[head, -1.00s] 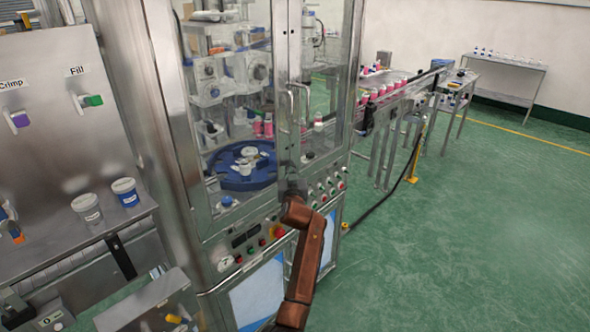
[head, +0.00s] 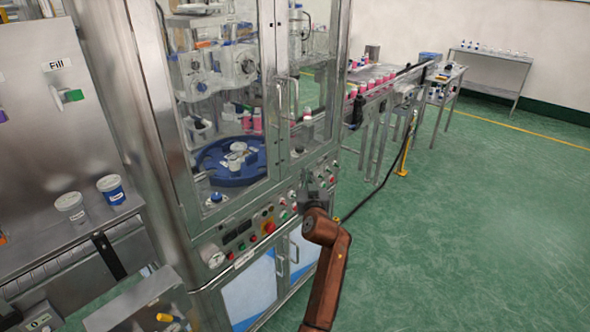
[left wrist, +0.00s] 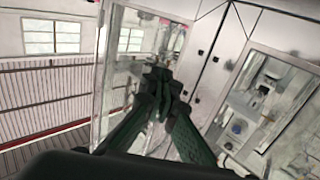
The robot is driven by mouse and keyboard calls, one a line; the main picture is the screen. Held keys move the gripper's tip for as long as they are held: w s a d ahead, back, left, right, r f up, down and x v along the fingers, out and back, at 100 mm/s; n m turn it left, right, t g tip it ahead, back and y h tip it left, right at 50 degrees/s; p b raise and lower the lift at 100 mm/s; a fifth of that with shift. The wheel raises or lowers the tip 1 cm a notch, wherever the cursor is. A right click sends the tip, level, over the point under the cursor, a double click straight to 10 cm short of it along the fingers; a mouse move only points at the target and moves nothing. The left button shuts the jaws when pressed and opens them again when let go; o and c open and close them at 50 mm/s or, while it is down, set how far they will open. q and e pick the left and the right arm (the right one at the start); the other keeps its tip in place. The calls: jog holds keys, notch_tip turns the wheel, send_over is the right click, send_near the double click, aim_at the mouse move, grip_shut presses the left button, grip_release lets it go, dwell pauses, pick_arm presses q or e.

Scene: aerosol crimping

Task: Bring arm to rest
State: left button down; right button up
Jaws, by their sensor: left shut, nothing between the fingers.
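My brown left arm (head: 328,265) rises from the bottom of the head view in front of the glass-doored machine (head: 140,130). My left gripper (head: 318,183) is small and dark there, in front of the right end of the button panel; whether it touches is not clear. In the left wrist view the left gripper (left wrist: 160,82) has its dark green fingers brought together, with nothing seen between them. The cabinet frame and glass are behind it. My right gripper is not in view.
Door handles (head: 287,108) stick out above the control panel (head: 245,235). A blue rotary table (head: 232,172) is behind the glass. Green floor (head: 470,220) is open at right.

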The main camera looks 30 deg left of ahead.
pick_arm(q)
jog(key=shift+s+d, duration=0.1)
jog(key=shift+d, duration=0.7)
